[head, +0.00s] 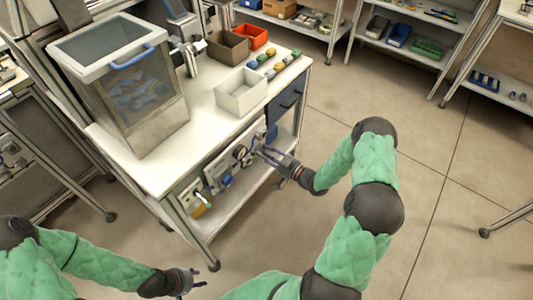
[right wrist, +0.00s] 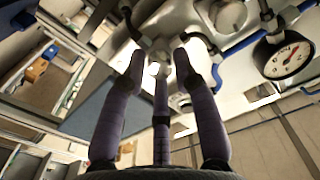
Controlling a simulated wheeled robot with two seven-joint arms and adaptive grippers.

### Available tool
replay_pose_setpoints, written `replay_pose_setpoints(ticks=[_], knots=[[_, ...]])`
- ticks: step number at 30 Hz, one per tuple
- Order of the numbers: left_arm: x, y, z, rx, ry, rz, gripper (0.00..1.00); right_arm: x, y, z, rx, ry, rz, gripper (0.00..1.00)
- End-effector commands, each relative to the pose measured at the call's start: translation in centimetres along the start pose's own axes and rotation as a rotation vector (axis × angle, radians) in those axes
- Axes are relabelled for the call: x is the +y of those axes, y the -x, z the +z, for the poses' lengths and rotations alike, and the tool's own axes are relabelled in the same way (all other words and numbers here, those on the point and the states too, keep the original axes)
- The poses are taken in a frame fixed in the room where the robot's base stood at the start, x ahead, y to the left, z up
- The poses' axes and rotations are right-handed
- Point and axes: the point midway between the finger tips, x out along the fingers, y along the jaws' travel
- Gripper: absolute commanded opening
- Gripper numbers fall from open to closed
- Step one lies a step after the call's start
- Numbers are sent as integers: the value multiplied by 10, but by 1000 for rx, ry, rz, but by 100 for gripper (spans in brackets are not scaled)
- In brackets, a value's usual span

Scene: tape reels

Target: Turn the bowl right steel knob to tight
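The bench's front panel (head: 213,170) carries several knobs, valves and fittings. My right gripper (head: 262,153) reaches its right part from the right. In the right wrist view my right gripper (right wrist: 160,62) has its dark fingers spread around a small steel knob (right wrist: 159,58). The fingertips look apart from it, so the gripper appears open. I cannot tell how tight the knob is. My left gripper (head: 196,280) hangs low at the bottom, apparently open and empty.
The white bench top (head: 203,112) holds a clear-sided bin (head: 133,93), a white tray (head: 241,103), and brown and red boxes (head: 228,47). Blue hose (right wrist: 236,46) runs near the right fingers. Shelves stand at the back.

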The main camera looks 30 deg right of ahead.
Motion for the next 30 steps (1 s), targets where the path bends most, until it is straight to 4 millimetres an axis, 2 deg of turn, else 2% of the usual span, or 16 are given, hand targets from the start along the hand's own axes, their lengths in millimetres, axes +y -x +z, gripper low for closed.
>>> replay_pose_setpoints(ticks=[10, 14, 17, 30], knots=[[0, 0, 0, 0, 0, 0, 40, 0, 0, 0, -1, 1, 0, 48], [0, 0, 0, 0, 0, 0, 40, 0, 7, 0, -1, 1, 1, 48], [0, 0, 0, 0, 0, 0, 40, 2, 20, 0, -1, 1, 4, 48], [0, 0, 0, 0, 0, 0, 40, 1, 101, 0, -1, 1, 4, 48]])
